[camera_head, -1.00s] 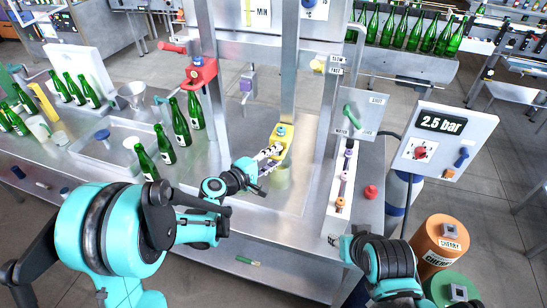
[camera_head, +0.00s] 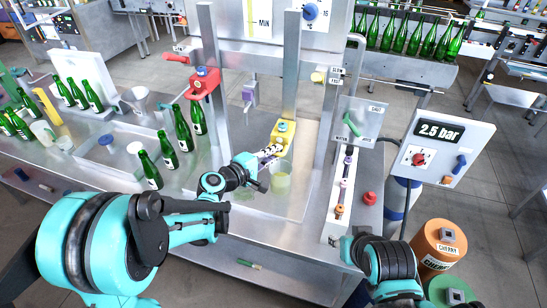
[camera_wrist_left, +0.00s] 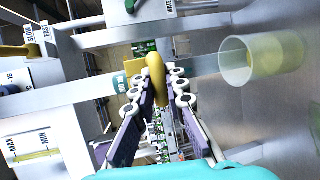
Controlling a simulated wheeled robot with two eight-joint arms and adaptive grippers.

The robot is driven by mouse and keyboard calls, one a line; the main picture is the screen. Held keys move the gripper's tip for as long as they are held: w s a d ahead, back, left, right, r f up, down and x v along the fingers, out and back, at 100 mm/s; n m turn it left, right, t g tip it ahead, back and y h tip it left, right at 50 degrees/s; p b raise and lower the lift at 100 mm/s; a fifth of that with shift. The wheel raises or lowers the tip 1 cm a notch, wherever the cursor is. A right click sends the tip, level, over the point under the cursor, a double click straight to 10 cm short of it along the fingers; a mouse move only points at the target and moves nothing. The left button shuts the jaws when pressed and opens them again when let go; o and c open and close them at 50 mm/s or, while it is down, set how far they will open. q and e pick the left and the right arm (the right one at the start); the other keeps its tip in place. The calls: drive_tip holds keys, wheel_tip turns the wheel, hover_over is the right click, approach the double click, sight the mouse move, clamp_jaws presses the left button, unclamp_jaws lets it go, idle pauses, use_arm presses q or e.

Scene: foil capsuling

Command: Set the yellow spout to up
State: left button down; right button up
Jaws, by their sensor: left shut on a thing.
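The yellow spout (camera_head: 283,137) sits on a metal post at the middle of the station, with a blue cap on top. My left gripper (camera_head: 271,151) is at its near-left side, shut on it. In the left wrist view a rounded yellow piece of the spout (camera_wrist_left: 157,72) lies between the two fingertips (camera_wrist_left: 160,92). The fingers partly hide the spout's lower end in the head view. My right gripper (camera_head: 345,248) is low at the right, apart from the spout; its fingers are too small to judge.
A translucent cup (camera_head: 281,183) with yellowish contents stands below the spout, close to my left gripper; it also shows in the left wrist view (camera_wrist_left: 262,60). Green bottles (camera_head: 182,128) stand to the left. A red spout (camera_head: 203,83) hangs at the upper left. A white rail (camera_head: 342,195) is to the right.

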use_arm(q)
wheel_tip(320, 180, up, 16)
drive_tip(key=p, duration=0.8)
drive_tip(key=shift+d+f, duration=0.15)
drive_tip(key=c, duration=1.9)
unclamp_jaws()
drive_tip(key=o, duration=0.4)
drive_tip(key=shift+c, duration=0.2)
drive_tip(key=v, duration=1.2)
